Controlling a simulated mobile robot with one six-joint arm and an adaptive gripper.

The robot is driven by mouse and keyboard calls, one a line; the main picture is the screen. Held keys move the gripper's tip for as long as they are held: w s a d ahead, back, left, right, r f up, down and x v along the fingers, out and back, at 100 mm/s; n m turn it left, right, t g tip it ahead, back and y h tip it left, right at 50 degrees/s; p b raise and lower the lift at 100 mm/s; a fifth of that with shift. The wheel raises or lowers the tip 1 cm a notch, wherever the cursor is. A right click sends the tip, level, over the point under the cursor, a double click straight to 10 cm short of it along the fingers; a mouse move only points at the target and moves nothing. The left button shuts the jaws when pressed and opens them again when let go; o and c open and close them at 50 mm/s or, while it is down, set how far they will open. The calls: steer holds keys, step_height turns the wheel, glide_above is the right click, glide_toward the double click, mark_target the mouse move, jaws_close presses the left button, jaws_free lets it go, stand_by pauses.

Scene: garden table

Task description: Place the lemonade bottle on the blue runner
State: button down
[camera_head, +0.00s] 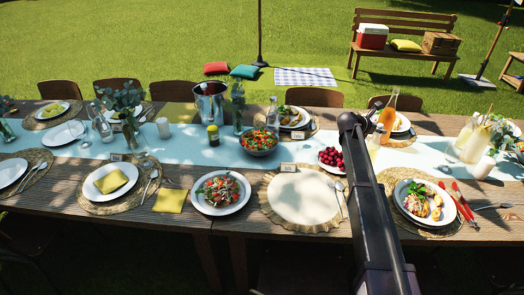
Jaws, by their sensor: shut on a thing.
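The lemonade bottle (389,112), clear with orange contents, stands out near the far edge of the table, slightly tilted to the right. My gripper (375,117) is shut on it, at its left side; the fingers are small and partly hidden by my arm. I cannot tell whether the bottle's base touches the table. The light blue runner (308,150) stretches along the middle of the table, and my arm crosses over it.
A bare stretch of runner lies between the salad and berry bowls.

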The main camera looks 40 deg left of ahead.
steer(key=shift+w+d, duration=0.1)
steer(key=shift+w, duration=0.1)
stand_by(0.5)
steer(key=w+d+f+b, duration=0.1)
steer(key=w+d, duration=0.3)
steer(key=w, duration=0.8)
steer(key=shift+w+d+f, duration=0.2)
steer(key=shift+d, duration=0.1)
steer(key=shift+w, duration=0.15)
steer(key=shift+w+d+f+b, duration=0.15)
steer(key=shift+w+f+b, duration=0.2)
steer(key=shift+f+b, duration=0.35)
steer(key=shift+w+d+f+b, duration=0.15)
steer(key=shift+w+f+b, duration=0.25)
steer(key=shift+f+b, duration=0.2)
steer(key=shift+w+d+f+b, duration=0.15)
steer(key=shift+w+f+b, duration=0.2)
steer(key=shift+f+b, duration=0.35)
steer(key=shift+c, duration=1.9)
jaws_free()
steer(key=shift+r, duration=0.15)
